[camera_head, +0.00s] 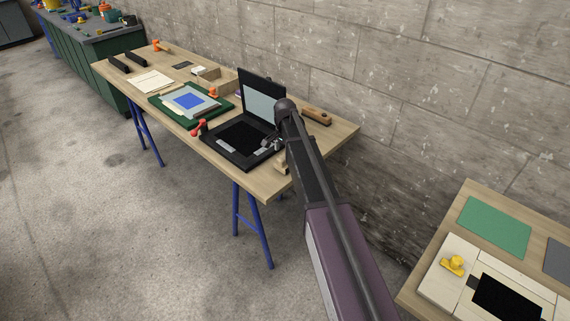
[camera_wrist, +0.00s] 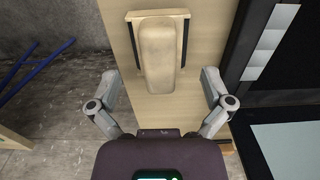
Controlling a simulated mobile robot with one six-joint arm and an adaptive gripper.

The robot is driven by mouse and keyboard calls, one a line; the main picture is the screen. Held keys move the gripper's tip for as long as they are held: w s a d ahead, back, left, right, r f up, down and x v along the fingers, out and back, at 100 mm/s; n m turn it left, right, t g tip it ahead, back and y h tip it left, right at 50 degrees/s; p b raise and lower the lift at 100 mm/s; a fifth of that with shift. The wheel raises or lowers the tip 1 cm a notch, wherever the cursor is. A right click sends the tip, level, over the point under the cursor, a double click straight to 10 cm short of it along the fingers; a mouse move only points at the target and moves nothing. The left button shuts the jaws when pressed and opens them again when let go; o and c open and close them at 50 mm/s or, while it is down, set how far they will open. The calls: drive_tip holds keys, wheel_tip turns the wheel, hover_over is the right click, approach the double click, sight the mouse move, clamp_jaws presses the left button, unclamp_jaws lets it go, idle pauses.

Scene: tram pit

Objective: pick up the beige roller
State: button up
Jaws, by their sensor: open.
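The beige roller (camera_wrist: 158,58) is a long, rounded beige piece in the wrist view. It rests over a pale wooden holder (camera_wrist: 184,16) with dark edges on the table top. In the head view a small beige piece (camera_head: 282,167), apparently the same roller, shows near the table's right end, partly hidden by my arm. My gripper (camera_wrist: 160,80) is open and empty. Its two fingers stand apart on either side of the roller's near end, with clear gaps to it. In the head view my gripper (camera_head: 270,144) is beside the black open case.
The black open case (camera_head: 237,143) lies close to the roller's right in the wrist view. A wooden-handled tool (camera_head: 316,116) lies behind my arm. A green mat (camera_head: 158,101) and red-handled tool (camera_head: 197,128) are farther left. Bare floor lies past the table edge.

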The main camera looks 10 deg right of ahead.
drive_tip(key=shift+f, duration=0.1)
drive_tip(key=shift+d+f+b, duration=0.15)
drive_tip(key=shift+f+b, duration=2.4)
drive_tip(key=shift+b, duration=0.1)
drive_tip(key=c, duration=1.1)
